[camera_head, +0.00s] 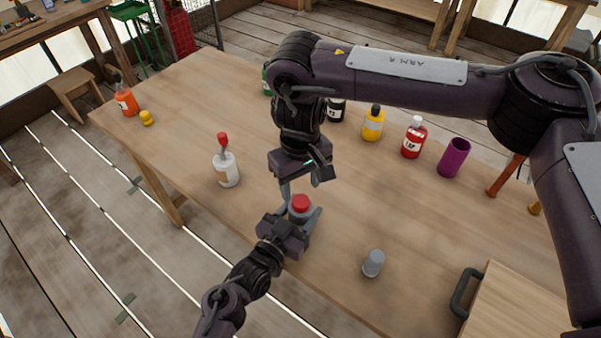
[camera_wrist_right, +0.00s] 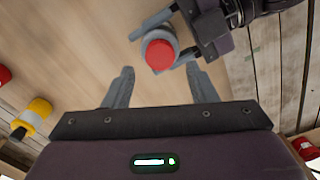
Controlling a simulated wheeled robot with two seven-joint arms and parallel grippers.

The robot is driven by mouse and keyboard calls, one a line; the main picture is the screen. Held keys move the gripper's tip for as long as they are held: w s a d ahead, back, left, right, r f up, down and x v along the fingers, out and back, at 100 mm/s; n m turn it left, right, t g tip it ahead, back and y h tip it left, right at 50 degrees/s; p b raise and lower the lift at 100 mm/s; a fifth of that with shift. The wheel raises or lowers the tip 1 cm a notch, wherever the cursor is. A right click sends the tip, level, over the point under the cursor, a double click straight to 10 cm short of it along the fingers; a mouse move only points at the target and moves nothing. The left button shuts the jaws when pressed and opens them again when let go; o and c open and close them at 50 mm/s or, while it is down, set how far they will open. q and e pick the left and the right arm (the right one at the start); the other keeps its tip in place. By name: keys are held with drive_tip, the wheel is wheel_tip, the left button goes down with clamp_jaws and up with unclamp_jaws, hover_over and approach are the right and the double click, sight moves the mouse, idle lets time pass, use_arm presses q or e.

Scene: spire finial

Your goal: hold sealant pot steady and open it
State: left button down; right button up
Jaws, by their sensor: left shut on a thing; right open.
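The sealant pot (camera_head: 300,206) is a small grey pot with a red lid, upright near the table's front edge. My left gripper (camera_head: 302,218) is shut around its body from the front. In the right wrist view the red lid (camera_wrist_right: 160,54) shows from above, with the left gripper's fingers (camera_wrist_right: 165,42) on both sides of the pot. My right gripper (camera_head: 302,188) is open, pointing down just above and behind the pot. In its wrist view its two fingers (camera_wrist_right: 160,88) are apart with nothing between them, and the lid lies a little beyond the tips.
A white bottle with a red tip (camera_head: 227,170) stands left of the pot. A grey cup (camera_head: 373,263) stands to the right. Yellow (camera_head: 373,124) and red (camera_head: 413,138) bottles and a purple cup (camera_head: 453,158) stand behind. A wooden box with a handle (camera_head: 515,305) is at lower right.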

sight(301, 200)
wheel_tip(301, 200, down, 5)
idle(0.3)
